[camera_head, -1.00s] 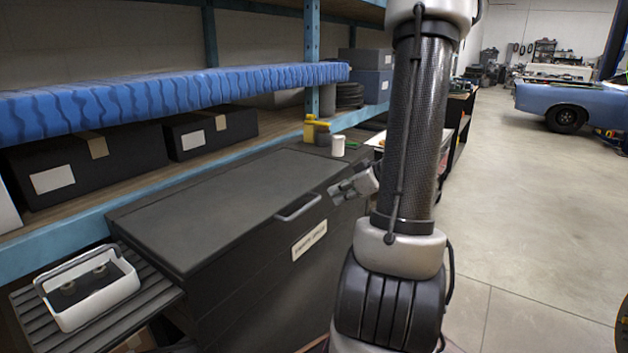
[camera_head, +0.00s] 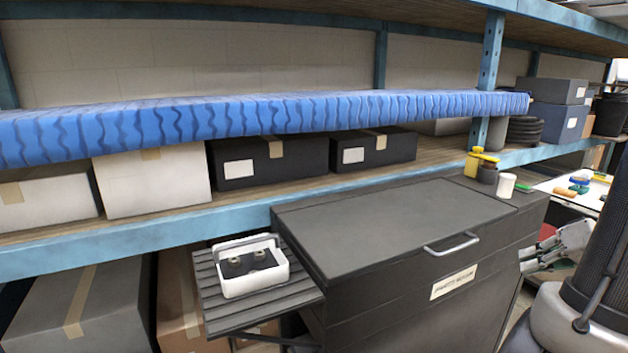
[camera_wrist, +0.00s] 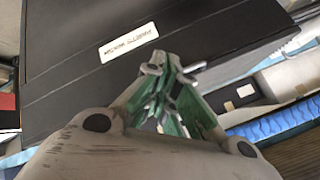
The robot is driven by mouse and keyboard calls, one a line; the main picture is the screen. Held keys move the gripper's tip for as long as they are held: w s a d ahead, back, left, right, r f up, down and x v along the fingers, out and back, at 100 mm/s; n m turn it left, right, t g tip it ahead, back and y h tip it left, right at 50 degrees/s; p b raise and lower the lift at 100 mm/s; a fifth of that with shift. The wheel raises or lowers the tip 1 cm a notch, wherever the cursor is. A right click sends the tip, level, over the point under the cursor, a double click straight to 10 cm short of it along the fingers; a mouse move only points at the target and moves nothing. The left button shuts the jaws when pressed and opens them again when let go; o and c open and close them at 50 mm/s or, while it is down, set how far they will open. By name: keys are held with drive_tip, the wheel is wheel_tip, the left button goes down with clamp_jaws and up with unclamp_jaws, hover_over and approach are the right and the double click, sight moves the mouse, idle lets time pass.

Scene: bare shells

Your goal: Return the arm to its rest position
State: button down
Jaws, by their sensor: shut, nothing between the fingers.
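My gripper (camera_wrist: 163,72) shows in the wrist view with its green-padded fingers together and nothing between them. In the head view my gripper (camera_head: 532,258) is at the right, beside the right end of the black chest, partly cut off from the arm column at the right edge. The black chest (camera_head: 385,225) has a metal handle and a white label. It also fills the upper part of the wrist view (camera_wrist: 85,90), with the gripper in front of its labelled face. I cannot tell the exact gap between them.
A white caddy (camera_head: 268,281) holding two round parts sits on a slatted side shelf (camera_head: 235,318) left of the chest. A white cup (camera_head: 506,185) and yellow bottle (camera_head: 474,161) stand on the chest's far right. Blue shelving with boxes and a blue wavy-patterned slab (camera_head: 270,114) runs behind.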

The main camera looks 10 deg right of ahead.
drive_tip(key=s+a+r+m+g+h, duration=0.2)
drive_tip(key=s+a+r+m+g, duration=0.15)
drive_tip(key=s+a+g, duration=0.35)
drive_tip(key=a+r+n+t+h, duration=0.2)
drive_tip(key=a+r+n+t, duration=0.1)
drive_tip(key=a+r+n, duration=0.4)
drive_tip(key=shift+w+a+r+t, duration=0.25)
drive_tip(key=shift+a+r+t, duration=0.15)
drive_tip(key=shift+r, duration=0.55)
